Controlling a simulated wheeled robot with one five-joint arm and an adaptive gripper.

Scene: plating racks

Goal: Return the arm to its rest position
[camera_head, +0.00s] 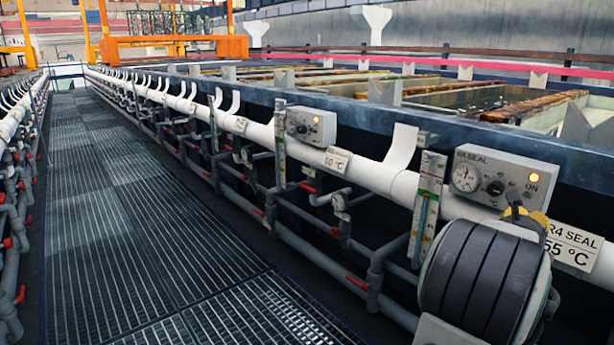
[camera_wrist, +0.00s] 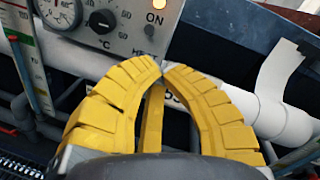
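My gripper (camera_wrist: 162,68) has two yellow ribbed fingers whose tips meet in the wrist view. It is shut, with nothing visible held between the tips. The fingertips appear just below the grey control box (camera_wrist: 115,25), which has a gauge, a black knob (camera_wrist: 102,21) and a lit orange lamp (camera_wrist: 158,4). In the head view the box marked R4 SEAL (camera_head: 506,178) stands at the right. My dark rounded wrist is in front of its lower part and hides most of the gripper. Only a little yellow shows (camera_head: 541,217).
A thick white pipe (camera_head: 377,176) runs along the tank edge, with a thermometer strip (camera_head: 427,205) and a 55 °C label (camera_head: 572,247) close to my wrist. Grey pipes with red handles (camera_head: 357,282) run below. The grated walkway (camera_head: 130,230) at left is clear.

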